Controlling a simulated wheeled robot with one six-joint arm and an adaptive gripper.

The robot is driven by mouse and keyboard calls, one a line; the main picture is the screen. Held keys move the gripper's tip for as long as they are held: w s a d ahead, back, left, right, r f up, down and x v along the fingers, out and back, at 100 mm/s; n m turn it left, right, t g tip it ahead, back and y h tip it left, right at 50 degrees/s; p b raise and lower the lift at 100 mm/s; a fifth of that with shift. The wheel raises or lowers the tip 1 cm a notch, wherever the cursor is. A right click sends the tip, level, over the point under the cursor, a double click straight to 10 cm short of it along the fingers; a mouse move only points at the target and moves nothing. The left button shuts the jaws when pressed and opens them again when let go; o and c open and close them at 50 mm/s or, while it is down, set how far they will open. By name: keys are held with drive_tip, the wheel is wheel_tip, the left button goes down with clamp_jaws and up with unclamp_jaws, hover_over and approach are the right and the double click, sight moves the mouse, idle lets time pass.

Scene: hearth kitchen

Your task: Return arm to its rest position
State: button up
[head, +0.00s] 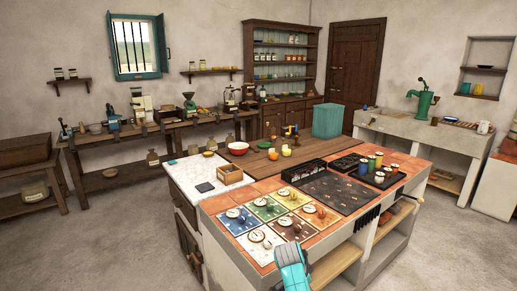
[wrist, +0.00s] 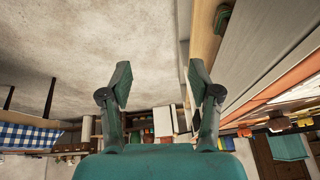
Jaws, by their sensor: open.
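My gripper (wrist: 160,80) shows in the wrist view with its two dark green fingers spread apart. Nothing is between the fingers; bare wall or floor shows through the gap. The gripper looks tilted, with the room turned over in the wrist view. In the head view a teal part of my arm (head: 292,265) stands at the bottom, in front of the tiled island's near edge. The fingers cannot be made out there.
Grey floor (head: 130,235) at the left is clear. A stone sink counter (head: 420,130) stands at the right.

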drive_tip(key=s+d+f+n+t+y, duration=0.1)
drive_tip(key=s+d+f+n+t, duration=0.2)
drive_tip(key=s+f, duration=1.25)
drive_tip(key=s+f+n+t+y, duration=0.1)
drive_tip(key=s+n, duration=0.1)
drive_tip(key=s, duration=0.7)
drive_tip(key=s+f+n+t+y, duration=0.1)
drive_tip(key=s+f+n+t, duration=0.1)
drive_tip(key=s, duration=0.7)
drive_tip(key=s+r+n+t, duration=0.1)
drive_tip(key=s+r, duration=0.3)
drive_tip(key=s, duration=0.4)
drive_tip(key=s+r+n+t, duration=0.1)
drive_tip(key=s+r+n, duration=0.1)
drive_tip(key=s+r, duration=0.4)
drive_tip(key=s+r+n+t, duration=0.1)
drive_tip(key=s+r, duration=0.6)
drive_tip(key=r, duration=0.2)
drive_tip(key=s+r+n+t, duration=0.1)
drive_tip(key=s+r+t, duration=0.1)
drive_tip(key=s+r, duration=0.4)
wheel_tip(320, 180, up, 4)
drive_tip(key=shift+s+f+t+y, duration=0.25)
drive_tip(key=shift+s+t+y, duration=0.05)
drive_tip(key=shift+s, duration=0.1)
